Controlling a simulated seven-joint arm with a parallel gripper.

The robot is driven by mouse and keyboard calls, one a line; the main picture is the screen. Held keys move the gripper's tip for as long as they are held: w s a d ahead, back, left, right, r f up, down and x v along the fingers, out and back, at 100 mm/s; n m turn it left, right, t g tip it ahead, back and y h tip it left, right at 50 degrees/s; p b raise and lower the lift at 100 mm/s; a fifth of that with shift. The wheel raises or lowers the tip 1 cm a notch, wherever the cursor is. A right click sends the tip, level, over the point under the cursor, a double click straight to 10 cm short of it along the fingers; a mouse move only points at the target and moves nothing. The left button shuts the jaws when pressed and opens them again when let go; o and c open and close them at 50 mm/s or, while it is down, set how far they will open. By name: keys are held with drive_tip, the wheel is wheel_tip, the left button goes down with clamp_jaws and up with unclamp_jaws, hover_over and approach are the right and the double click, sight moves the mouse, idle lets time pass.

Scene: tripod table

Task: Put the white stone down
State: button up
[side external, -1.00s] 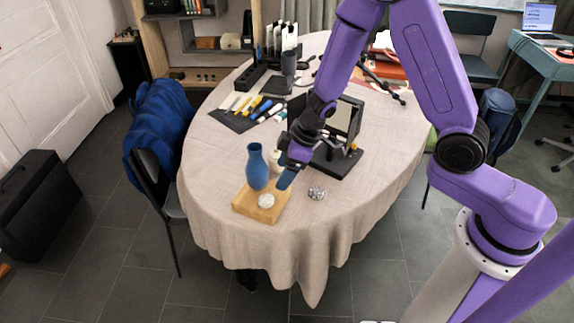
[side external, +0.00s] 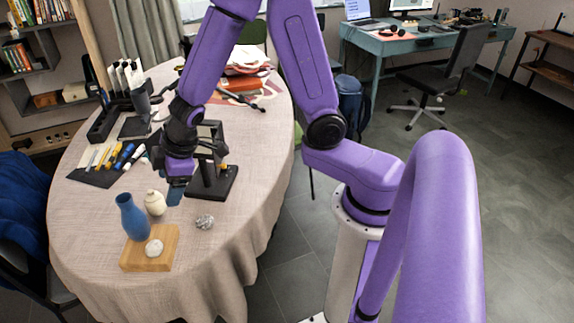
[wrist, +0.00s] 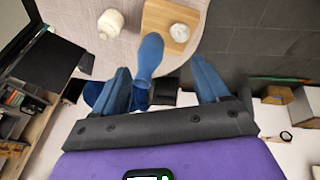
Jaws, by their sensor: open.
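The white stone (side external: 153,248) rests on the wooden block (side external: 128,262), beside the blue vase (side external: 134,220), which stands at the block's back left. In the wrist view the stone (wrist: 180,32) lies on the block (wrist: 160,12), with the vase (wrist: 150,58) in front of it. My gripper (side external: 174,194) is behind and to the right of the vase, apart from the stone. In the wrist view its blue fingers (wrist: 160,68) are spread, and nothing is held between them; the vase shows in line with the gap.
A cream lidded jar (side external: 155,203) stands behind the block. A crumpled silvery object (side external: 205,222) lies right of it. A black device (side external: 212,182) stands close by my gripper. Pens lie on a dark mat (side external: 95,176). The table's front left (side external: 85,235) is clear.

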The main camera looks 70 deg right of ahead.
drive_tip(key=s+d+r+n+g, duration=0.1)
drive_tip(key=s+d+r, duration=0.1)
drive_tip(key=s, duration=0.6)
drive_tip(key=s+d+r+n+g, duration=0.1)
drive_tip(key=s+r+g, duration=0.1)
drive_tip(key=s, duration=0.7)
drive_tip(key=s+d+r+g, duration=0.1)
drive_tip(key=s+d+r, duration=0.1)
drive_tip(key=s, duration=0.6)
drive_tip(key=shift+s+d+r+n+h, duration=0.2)
drive_tip(key=shift+d+r+n+h, duration=0.15)
drive_tip(key=shift+r, duration=0.5)
